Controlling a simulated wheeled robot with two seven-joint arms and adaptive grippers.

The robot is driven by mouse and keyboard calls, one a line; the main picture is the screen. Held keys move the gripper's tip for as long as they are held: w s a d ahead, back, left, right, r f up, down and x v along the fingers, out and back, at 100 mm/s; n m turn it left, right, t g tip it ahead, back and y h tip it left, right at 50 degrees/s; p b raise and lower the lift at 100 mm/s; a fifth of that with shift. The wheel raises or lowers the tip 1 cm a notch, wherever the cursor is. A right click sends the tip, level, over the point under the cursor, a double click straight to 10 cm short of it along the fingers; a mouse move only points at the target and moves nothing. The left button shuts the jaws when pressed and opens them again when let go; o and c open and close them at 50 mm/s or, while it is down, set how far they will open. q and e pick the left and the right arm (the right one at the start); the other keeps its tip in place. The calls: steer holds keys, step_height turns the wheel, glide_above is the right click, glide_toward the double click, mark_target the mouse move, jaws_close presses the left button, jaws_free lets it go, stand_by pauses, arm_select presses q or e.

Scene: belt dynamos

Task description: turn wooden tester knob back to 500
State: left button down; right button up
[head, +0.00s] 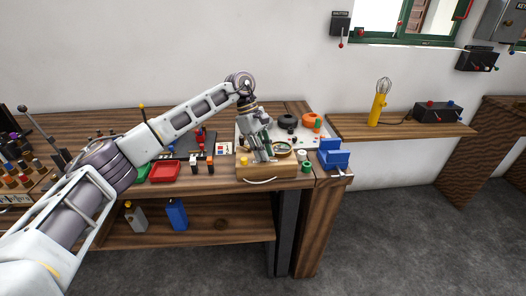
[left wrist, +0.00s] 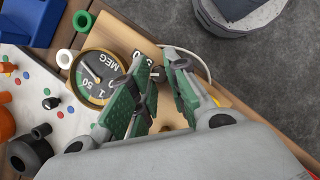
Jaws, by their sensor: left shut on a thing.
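The wooden tester (head: 268,175) stands near the front right of the bench, with a pale handle on its front. Its round brass-rimmed gauge (left wrist: 97,78), marked MEG, faces up and also shows in the head view (head: 283,149). My left gripper (head: 264,158) reaches down onto the tester's top beside the gauge. In the left wrist view its green-padded fingers (left wrist: 157,62) are close together over the wood, shut on what seems to be the knob. My right gripper is not in view.
A blue vise (head: 334,156) stands right of the tester, with a green ring (head: 306,167) and a white ring (head: 302,155) between. Behind lies a white board with an orange ring (head: 312,120) and a black ring (head: 287,121). A red tray (head: 165,171) is to the left.

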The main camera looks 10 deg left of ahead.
arm_select(q)
steer(key=shift+r, duration=0.1)
steer(key=c, duration=1.4)
jaws_free()
steer(key=shift+v, duration=5.95)
